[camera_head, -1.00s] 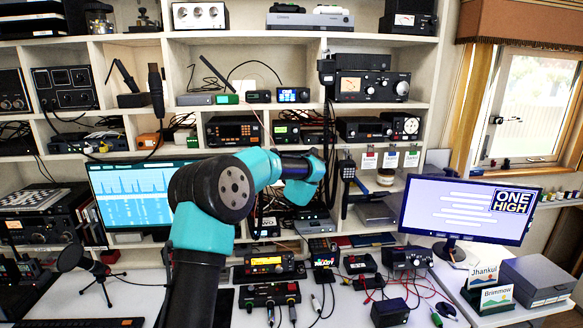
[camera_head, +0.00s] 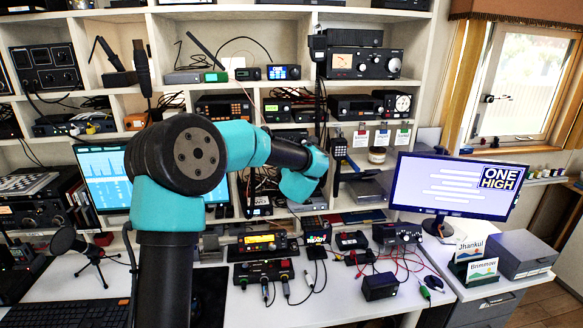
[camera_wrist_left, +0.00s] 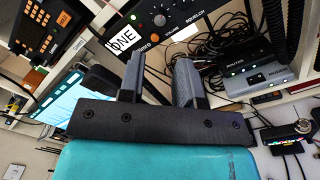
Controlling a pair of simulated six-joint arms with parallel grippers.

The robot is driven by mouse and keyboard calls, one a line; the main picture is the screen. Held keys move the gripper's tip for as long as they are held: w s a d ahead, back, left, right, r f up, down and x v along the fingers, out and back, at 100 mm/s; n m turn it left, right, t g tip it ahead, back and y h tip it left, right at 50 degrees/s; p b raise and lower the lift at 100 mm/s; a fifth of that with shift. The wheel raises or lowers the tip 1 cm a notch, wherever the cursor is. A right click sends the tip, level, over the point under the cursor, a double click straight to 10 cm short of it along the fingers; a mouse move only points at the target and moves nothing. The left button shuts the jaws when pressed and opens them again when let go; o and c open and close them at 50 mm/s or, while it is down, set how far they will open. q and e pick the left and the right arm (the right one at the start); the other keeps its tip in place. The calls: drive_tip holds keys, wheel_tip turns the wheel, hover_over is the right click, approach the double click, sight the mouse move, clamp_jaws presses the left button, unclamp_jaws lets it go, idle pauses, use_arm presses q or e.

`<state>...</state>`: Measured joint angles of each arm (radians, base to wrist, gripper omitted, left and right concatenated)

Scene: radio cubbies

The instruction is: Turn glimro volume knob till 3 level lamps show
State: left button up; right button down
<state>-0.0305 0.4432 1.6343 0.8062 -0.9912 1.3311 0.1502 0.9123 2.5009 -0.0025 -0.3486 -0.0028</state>
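My left gripper (camera_wrist_left: 159,68) is open in the left wrist view, with its two dark fingers apart and nothing between them. Beyond the fingertips is a dark radio panel (camera_wrist_left: 185,14) with lettering that looks like volume and squelch, a pale knob (camera_wrist_left: 160,20) and a white label (camera_wrist_left: 122,41). The fingers appear apart from the panel. My right gripper is not in view.
Grey boxes and tangled cables (camera_wrist_left: 245,72) lie right of the fingers in the wrist view. In the head view, an orange-display radio (camera_head: 264,243) and a knobbed box (camera_head: 398,234) stand on the white desk. Monitors (camera_head: 458,186) flank the shelves. The front right desk is partly clear.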

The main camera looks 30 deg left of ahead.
use_arm(q)
drive_tip(key=v, duration=0.7)
drive_tip(key=shift+s+d, duration=0.2)
drive_tip(key=shift+s, duration=0.15)
